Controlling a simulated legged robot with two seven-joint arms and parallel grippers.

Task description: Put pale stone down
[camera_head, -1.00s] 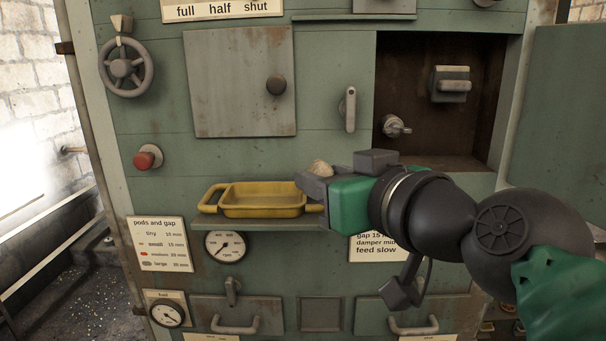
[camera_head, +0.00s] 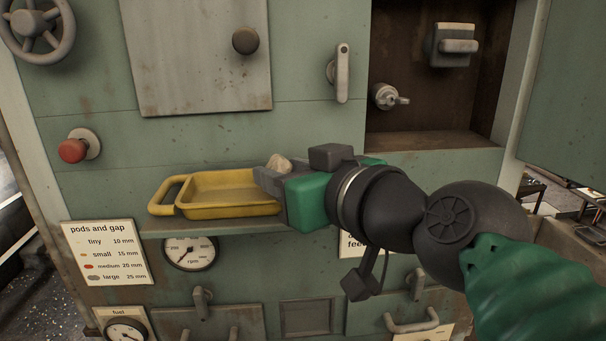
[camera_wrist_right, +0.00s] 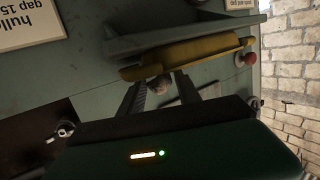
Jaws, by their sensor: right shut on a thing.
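The pale stone (camera_head: 279,163) shows at the fingertips of my right gripper (camera_head: 268,176), which is shut on it. The gripper is at the right end of the yellow tray (camera_head: 232,211), level with its rim, and hides that end. In the right wrist view the stone (camera_wrist_right: 159,85) sits between the two dark fingers, with the side of the yellow tray (camera_wrist_right: 185,54) just beyond it. I cannot tell whether the stone touches the tray. My left gripper is not in view.
The tray rests on a narrow shelf (camera_head: 210,228) on the green machine front. Above are a plate with a dark knob (camera_head: 245,41), a lever (camera_head: 341,73) and an open recess (camera_head: 430,144). A red button (camera_head: 73,150) is at left. A gauge (camera_head: 190,252) sits below the shelf.

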